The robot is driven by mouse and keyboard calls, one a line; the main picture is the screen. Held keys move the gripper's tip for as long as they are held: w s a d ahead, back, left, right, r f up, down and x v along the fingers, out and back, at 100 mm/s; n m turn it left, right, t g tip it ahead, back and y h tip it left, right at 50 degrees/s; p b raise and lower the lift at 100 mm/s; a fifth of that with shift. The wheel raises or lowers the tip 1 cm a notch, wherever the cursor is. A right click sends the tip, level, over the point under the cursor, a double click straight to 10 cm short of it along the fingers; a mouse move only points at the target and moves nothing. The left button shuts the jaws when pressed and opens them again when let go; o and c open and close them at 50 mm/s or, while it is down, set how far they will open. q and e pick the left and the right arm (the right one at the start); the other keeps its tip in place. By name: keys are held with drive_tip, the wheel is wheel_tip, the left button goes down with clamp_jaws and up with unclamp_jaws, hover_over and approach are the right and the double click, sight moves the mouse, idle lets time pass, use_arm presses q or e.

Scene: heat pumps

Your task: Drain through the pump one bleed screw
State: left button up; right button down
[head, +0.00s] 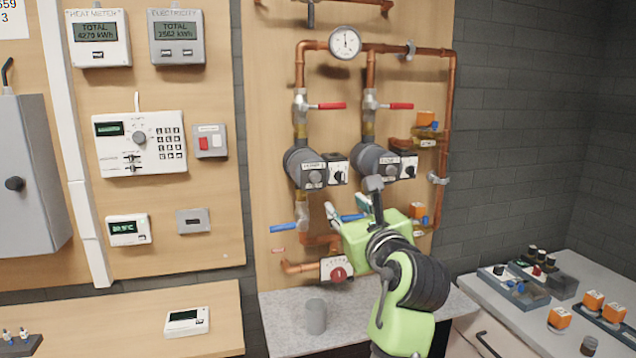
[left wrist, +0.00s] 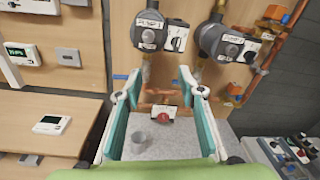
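Two round grey pumps hang on the copper pipework in the head view. The left one, labelled as a pump (head: 302,168), and the right one (head: 370,160) each have a label and a black dial box beside them. Both also show in the left wrist view, pump one (left wrist: 149,30) and the other (left wrist: 222,42). A round fitting sits on each pump's front; its screw is too small to judge. My left gripper (head: 354,202) is in front of the pipework below the pumps. In the left wrist view its fingers (left wrist: 160,84) are spread and empty. My right gripper is not in view.
A grey cup (head: 316,317) stands on the grey counter (head: 278,310) below. Red-lever valves (head: 328,106) sit above the pumps, a blue lever (head: 283,228) below. A red-knobbed fitting (head: 336,270) is low on the pipes. A side bench (head: 540,335) holds trays and orange parts.

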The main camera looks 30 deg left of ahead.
use_arm(q)
drive_tip(key=s+r, duration=0.2)
drive_tip(key=p, duration=0.3)
approach(316, 177)
drive_tip(key=shift+g+y, duration=0.3)
drive_tip(key=shift+y, duration=0.1)
drive_tip(key=x, duration=0.7)
drive_tip(key=shift+w, duration=0.3)
drive_tip(key=shift+w+a+f, duration=0.15)
drive_tip(key=shift+w+a, duration=0.15)
clamp_jaws()
